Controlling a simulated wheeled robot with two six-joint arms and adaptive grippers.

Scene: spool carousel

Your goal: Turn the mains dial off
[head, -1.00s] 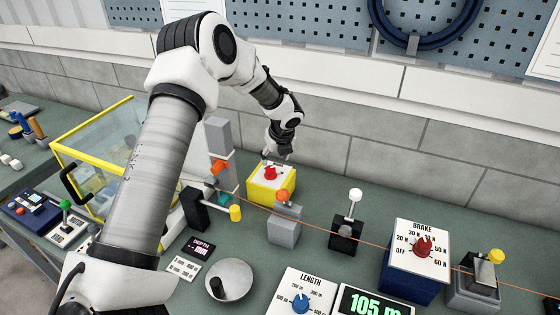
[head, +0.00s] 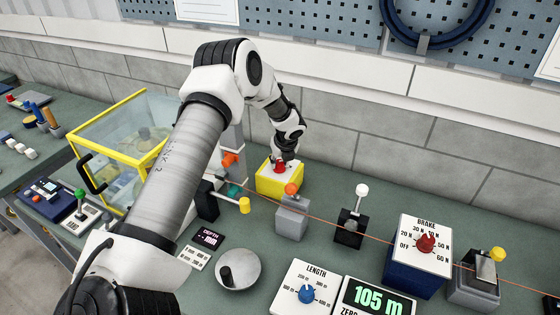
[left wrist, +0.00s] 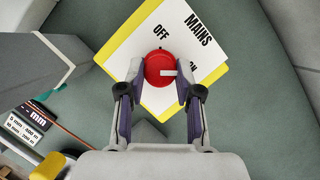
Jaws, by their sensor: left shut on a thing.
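The mains dial (head: 280,168) is a red knob on a yellow box with a white top (head: 268,181), standing near the wall. In the left wrist view the red dial (left wrist: 158,69) sits between my left fingertips (left wrist: 157,88). The white plate (left wrist: 190,38) reads MAINS, with OFF above the dial and ON, partly hidden, to its right. The dial's white mark points right, towards ON. My left gripper (head: 285,159) reaches down from above and is shut on the dial. My right gripper is not in view.
An orange line runs past a grey block with an orange knob (head: 291,217), a white-knobbed lever (head: 361,191) and the blue brake box (head: 411,277). A yellow-framed clear case (head: 119,165) stands left. The length dial (head: 306,294) is in front.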

